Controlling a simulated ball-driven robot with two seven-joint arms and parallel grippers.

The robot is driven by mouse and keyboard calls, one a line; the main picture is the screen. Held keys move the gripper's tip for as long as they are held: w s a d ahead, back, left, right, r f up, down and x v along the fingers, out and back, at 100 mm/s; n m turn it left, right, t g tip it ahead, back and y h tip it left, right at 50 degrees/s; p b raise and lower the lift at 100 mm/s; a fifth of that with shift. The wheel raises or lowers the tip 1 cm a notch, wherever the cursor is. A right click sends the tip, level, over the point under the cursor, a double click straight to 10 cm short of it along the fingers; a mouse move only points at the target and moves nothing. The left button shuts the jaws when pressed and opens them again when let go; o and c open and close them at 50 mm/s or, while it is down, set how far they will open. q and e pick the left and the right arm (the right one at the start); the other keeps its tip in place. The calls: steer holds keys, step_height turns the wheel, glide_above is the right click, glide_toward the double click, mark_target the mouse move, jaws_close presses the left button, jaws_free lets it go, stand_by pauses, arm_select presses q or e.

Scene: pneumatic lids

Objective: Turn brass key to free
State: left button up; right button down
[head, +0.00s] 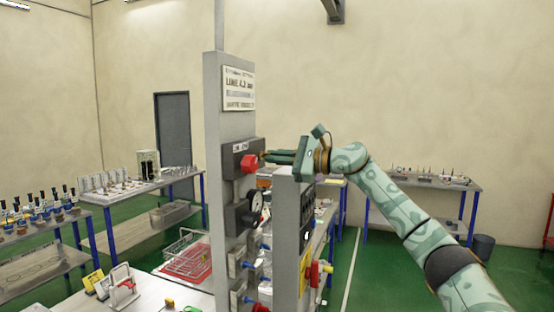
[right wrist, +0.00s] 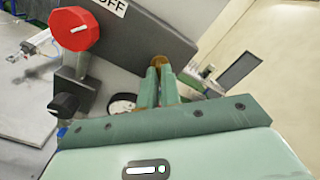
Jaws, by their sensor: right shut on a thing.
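A dark grey switch box (head: 231,158) is mounted on the grey post and carries a red knob (head: 250,163). In the right wrist view the red knob (right wrist: 75,33) has a white pointer line, and a label (right wrist: 112,6) ending in "OFF" is beside it. The brass key (right wrist: 158,60) sticks out of the box to the right of the knob. My right gripper (head: 267,157) is shut on the brass key, its fingertips (right wrist: 159,74) close to the box face. The fingers hide part of the key, and its turn angle is hard to tell. My left gripper is not in view.
A second grey post (head: 287,235) with a yellow and red fitting (head: 314,273) stands close under my right gripper. A wire basket (head: 186,255) is at left.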

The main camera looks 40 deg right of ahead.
stand_by(0.5)
steer(key=c, duration=1.6)
jaws_free()
steer(key=b+v, duration=0.9)
steer(key=v, duration=0.7)
steer(key=shift+s+d, duration=0.15)
steer(key=shift+s, duration=0.05)
